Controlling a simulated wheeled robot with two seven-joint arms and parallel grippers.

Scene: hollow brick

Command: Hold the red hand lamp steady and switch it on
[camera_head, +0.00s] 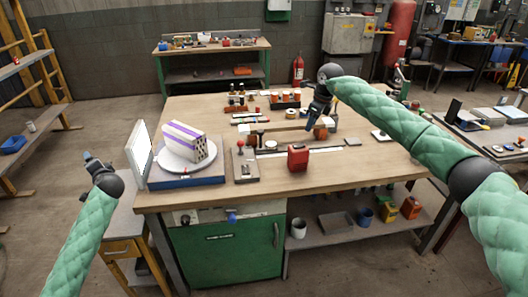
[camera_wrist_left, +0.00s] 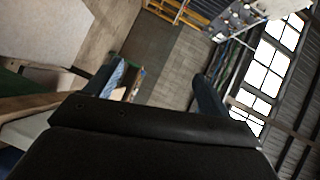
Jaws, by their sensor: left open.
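The red hand lamp (camera_head: 298,157) stands upright near the front middle of the wooden workbench, seen small as a red boxy shape. My right gripper (camera_head: 317,112) hangs over the bench, behind and above the lamp and apart from it. Its fingers are too small and dark to tell whether they are open. My left gripper (camera_head: 92,160) is off the bench's left side, far from the lamp. In the left wrist view its two fingers (camera_wrist_left: 158,88) are spread with nothing held between them. The lamp does not show in that view. Its switch is too small to make out.
A white turntable (camera_head: 181,166) with a perforated brick stands left of the lamp, beside an upright white panel (camera_head: 139,147). A grey plate with a red-knobbed lever (camera_head: 244,165) is just left of the lamp. Bottles and small parts fill the back. The bench's front right is clear.

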